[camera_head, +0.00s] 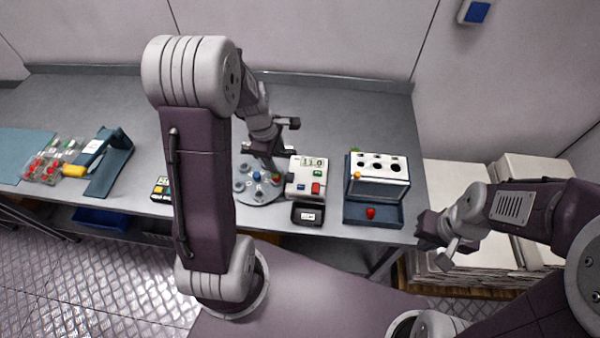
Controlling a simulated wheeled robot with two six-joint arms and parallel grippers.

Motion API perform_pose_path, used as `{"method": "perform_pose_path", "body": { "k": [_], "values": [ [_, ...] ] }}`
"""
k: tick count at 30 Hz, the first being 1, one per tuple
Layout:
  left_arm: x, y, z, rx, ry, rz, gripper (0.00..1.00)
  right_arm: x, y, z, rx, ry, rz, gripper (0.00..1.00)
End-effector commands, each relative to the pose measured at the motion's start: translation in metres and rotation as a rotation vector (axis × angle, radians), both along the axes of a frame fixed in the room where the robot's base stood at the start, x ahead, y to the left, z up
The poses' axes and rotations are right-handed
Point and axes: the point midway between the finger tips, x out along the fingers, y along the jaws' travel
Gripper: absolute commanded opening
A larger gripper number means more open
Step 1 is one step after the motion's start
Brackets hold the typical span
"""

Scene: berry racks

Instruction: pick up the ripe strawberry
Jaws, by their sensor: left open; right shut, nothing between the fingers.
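A small red berry with a bit of green, likely the ripe strawberry (276,179), sits on a round grey plate (256,198) with several shallow cups. A small blue item (257,176) is beside it. My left gripper (267,155) is open, pointing down just above and behind the plate; its wrist hides part of the plate's back. Another red berry (370,212) lies in the blue front tray of a sorting box (383,188) to the right. My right gripper (441,257) is shut and empty, in front of the table's right end.
A white device (306,178) with a display and buttons stands right of the plate, a small dark scale-like unit (307,214) before it. Clear packs of red berries (42,168) and a blue holder (112,165) are at left. White boxes (455,185) stand right of the table.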

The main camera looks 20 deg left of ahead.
Motion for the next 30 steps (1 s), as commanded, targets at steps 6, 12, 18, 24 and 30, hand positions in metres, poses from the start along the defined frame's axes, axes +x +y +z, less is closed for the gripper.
{"method": "perform_pose_path", "body": {
  "k": [6,12,18,24,30],
  "values": [
    [-0.008,0.012,-0.008,-0.006,0.027,0.038,0.55,0.000,0.000,0.003,0.000,0.000,0.000,0.00],
    [-0.005,0.010,-0.038,-0.007,0.029,0.034,0.55,0.000,0.000,0.002,0.000,0.000,0.000,0.00],
    [-0.003,0.009,-0.047,-0.006,0.026,0.034,0.55,0.000,0.000,0.002,0.000,0.000,0.000,0.00],
    [-0.002,0.005,-0.084,-0.007,0.030,0.033,0.55,0.000,0.000,-0.003,0.000,0.000,0.000,0.00],
    [0.001,0.004,-0.097,-0.004,0.027,0.033,0.55,0.000,0.000,-0.005,0.000,0.000,0.000,0.00]
  ]
}}
